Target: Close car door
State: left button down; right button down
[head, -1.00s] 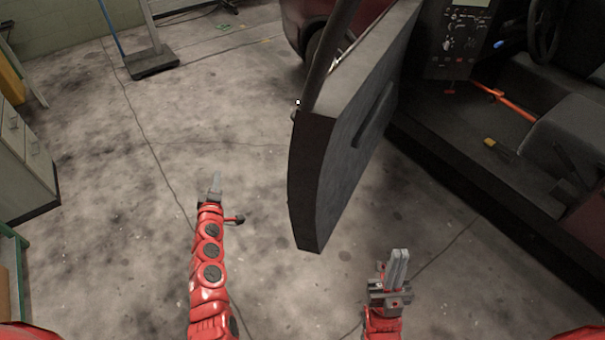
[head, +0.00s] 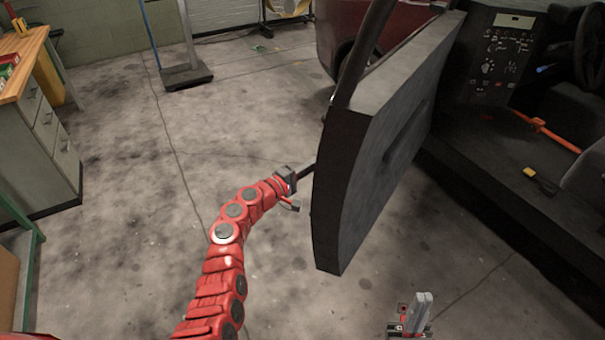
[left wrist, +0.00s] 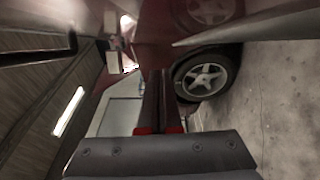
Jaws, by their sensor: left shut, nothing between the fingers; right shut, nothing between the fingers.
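The car door (head: 385,150) stands open in the head view, its dark edge facing me and its inner panel turned toward the car interior on the right. My left gripper (head: 306,169) is shut and empty at the outer side of the door, close to its edge. Whether it touches the door cannot be told. In the left wrist view the shut fingers (left wrist: 160,100) point along the dark red car body (left wrist: 150,40). My right gripper (head: 422,303) is shut and empty, low in the picture, to the right of the door's lower corner.
The car interior with a console (head: 492,58) and an orange lever (head: 548,132) lies to the right. A wheel (left wrist: 207,75) shows in the left wrist view. A drawer cabinet (head: 45,130) stands at the left. The floor (head: 130,180) between is clear.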

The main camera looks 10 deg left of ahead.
pick_arm(q)
jog(key=shift+s+d+r+p, duration=0.1)
jog(key=shift+d+p, duration=0.2)
jog(key=shift+d, duration=0.9)
jog(key=shift+s+d+r+p, duration=0.1)
jog(key=shift+d+p, duration=0.2)
jog(key=shift+d, duration=0.9)
